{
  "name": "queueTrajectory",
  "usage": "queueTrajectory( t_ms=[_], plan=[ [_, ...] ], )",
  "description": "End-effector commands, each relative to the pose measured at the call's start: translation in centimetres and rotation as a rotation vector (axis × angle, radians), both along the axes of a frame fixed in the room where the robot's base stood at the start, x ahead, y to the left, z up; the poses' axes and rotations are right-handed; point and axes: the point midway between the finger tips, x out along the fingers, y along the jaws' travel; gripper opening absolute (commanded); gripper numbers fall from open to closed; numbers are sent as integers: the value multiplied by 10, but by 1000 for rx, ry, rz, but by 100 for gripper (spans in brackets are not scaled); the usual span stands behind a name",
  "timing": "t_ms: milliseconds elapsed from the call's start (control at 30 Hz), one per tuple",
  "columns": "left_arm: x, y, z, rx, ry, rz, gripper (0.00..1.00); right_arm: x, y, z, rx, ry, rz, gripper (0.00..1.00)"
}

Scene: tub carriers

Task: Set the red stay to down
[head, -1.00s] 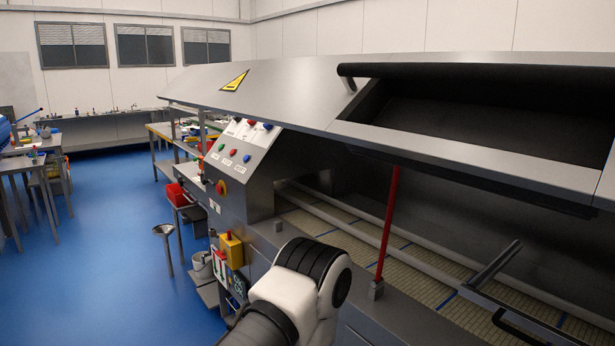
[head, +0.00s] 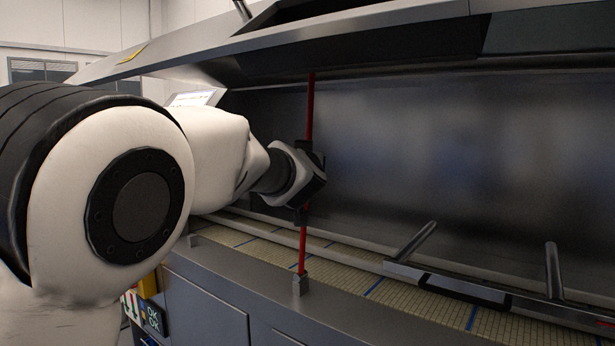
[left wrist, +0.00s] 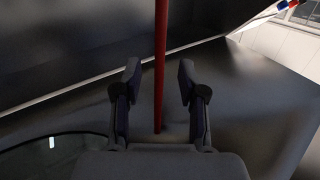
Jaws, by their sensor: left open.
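The red stay (head: 303,245) stands upright in the head view, from a small grey bracket (head: 300,284) on the machine's front ledge up to the raised lid (head: 370,40). My left gripper (head: 307,180) is at the stay's middle height and hides part of it. In the left wrist view the red stay (left wrist: 160,70) runs between the two open fingers of my left gripper (left wrist: 160,92), with a gap visible on each side. My right gripper is in neither view.
Below the lid is a bed of beige slats (head: 375,287) with blue lines. A dark handle bar (head: 450,283) with two arms lies at the right. The grey front ledge (head: 250,280) runs along the machine. My left arm covers the left side of the head view.

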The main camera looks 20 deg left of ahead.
Motion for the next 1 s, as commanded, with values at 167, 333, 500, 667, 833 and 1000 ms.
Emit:
queueTrajectory(
  t_ms=[167,333,500,667,833,1000],
  plan=[
    [14,2,12,-4,-14,-2,41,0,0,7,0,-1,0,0],
    [47,11,13,-4,-13,-1,41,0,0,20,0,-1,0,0],
    [70,16,12,-3,-13,-1,41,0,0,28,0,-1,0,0],
    [74,17,9,-1,-13,-2,41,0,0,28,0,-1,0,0],
    [74,17,9,-1,-13,-2,24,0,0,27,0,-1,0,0],
    [74,17,9,-1,-13,-2,0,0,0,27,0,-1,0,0]
  ],
)
